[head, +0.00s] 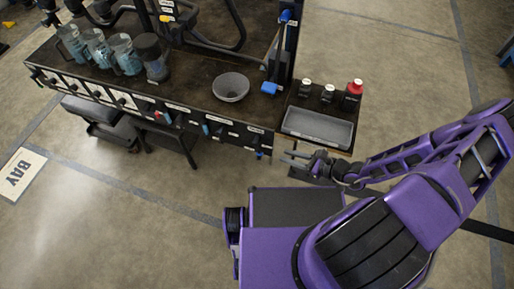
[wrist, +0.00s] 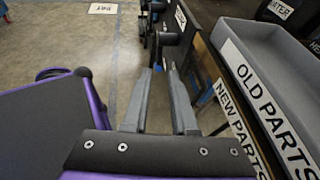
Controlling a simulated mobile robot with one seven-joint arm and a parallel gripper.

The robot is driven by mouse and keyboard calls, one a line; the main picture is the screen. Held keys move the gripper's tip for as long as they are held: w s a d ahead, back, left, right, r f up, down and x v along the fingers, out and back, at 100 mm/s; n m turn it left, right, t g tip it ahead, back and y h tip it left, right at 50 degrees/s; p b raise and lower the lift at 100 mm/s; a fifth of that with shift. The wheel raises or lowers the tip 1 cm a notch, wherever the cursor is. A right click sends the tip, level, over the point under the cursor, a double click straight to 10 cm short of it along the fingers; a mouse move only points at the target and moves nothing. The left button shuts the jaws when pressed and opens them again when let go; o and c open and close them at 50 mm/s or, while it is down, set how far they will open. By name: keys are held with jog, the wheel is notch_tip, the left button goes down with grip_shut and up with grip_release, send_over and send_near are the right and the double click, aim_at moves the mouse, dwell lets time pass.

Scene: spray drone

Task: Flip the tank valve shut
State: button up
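My gripper (head: 290,157) is in front of the bench's right end, below the grey tray. In the wrist view its two grey fingers (wrist: 159,72) are apart, with nothing between them. A black knob-like part (wrist: 168,38) lies just beyond the fingertips; I cannot tell whether it touches them. Small valve-like handles line the bench front: a red one (head: 160,117), a blue one (head: 205,129) and a blue one at the right end (head: 260,154). I cannot tell which is the tank valve, and the labels are too small to read.
The bench (head: 195,92) holds several clear jugs (head: 125,55), a grey bowl (head: 231,87) and a blue item (head: 269,88). The floor (head: 110,220) in front is open.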

aim_at(258, 149)
jog(key=b+x, duration=0.1)
jog(key=x, duration=1.2)
jog(key=shift+w+a+f, duration=0.1)
jog(key=shift+a+f, duration=0.1)
jog(key=shift+f, duration=0.05)
jog(key=shift+c, duration=0.2)
grip_shut()
